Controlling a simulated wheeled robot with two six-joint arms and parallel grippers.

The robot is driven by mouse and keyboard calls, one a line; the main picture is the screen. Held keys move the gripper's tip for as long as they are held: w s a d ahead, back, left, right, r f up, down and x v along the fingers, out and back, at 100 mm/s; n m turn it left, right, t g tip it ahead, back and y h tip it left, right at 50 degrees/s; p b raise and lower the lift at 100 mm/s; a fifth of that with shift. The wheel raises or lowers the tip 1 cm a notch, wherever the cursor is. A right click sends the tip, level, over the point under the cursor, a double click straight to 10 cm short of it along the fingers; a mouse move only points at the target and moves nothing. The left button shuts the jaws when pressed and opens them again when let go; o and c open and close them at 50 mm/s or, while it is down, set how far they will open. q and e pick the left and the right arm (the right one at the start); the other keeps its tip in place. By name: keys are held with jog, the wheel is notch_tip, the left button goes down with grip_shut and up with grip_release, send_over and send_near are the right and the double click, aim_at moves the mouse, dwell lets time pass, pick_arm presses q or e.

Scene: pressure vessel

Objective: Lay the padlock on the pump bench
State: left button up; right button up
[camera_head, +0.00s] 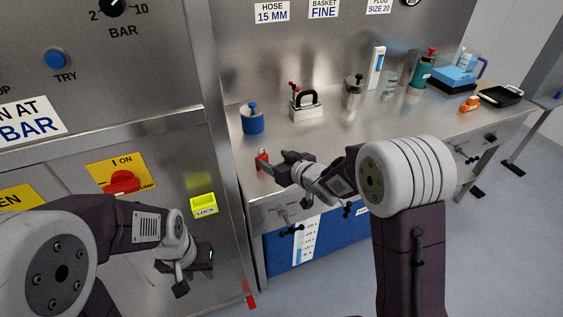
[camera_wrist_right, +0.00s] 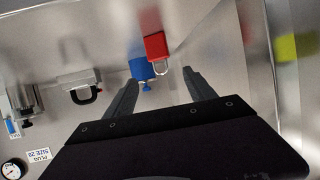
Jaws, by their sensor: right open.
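The red padlock (camera_head: 262,159) is at the left front of the steel pump bench (camera_head: 340,133), near its front edge. In the right wrist view the padlock (camera_wrist_right: 155,46) shows its red body and pale shackle, with the shackle towards my fingers. My right gripper (camera_wrist_right: 160,78) is open, its fingers on either side of the shackle end, not closed on it. In the head view the right gripper (camera_head: 272,168) is just right of the padlock. My left gripper (camera_head: 208,256) hangs low before the cabinet; its fingers are too unclear to read.
A yellow LOCK holder (camera_head: 204,205) is on the cabinet at left. Several more items stand along the bench's back and right. The middle bench top is clear.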

jog(key=v, duration=0.4)
jog(key=shift+s+r, duration=0.15)
jog(key=shift+s, duration=0.1)
jog(key=shift+d, duration=0.15)
jog(key=s+d+f+m+g+h, duration=0.5)
jog(key=s+d+f+g+h, duration=0.2)
jog(key=s+d+f, duration=0.5)
jog(key=s+m+g, duration=0.1)
jog(key=s+g, duration=0.2)
jog(key=s, duration=0.9)
jog(key=shift+s+d+g, duration=0.2)
jog(key=shift+d+g, duration=0.05)
jog(key=shift+g, duration=0.05)
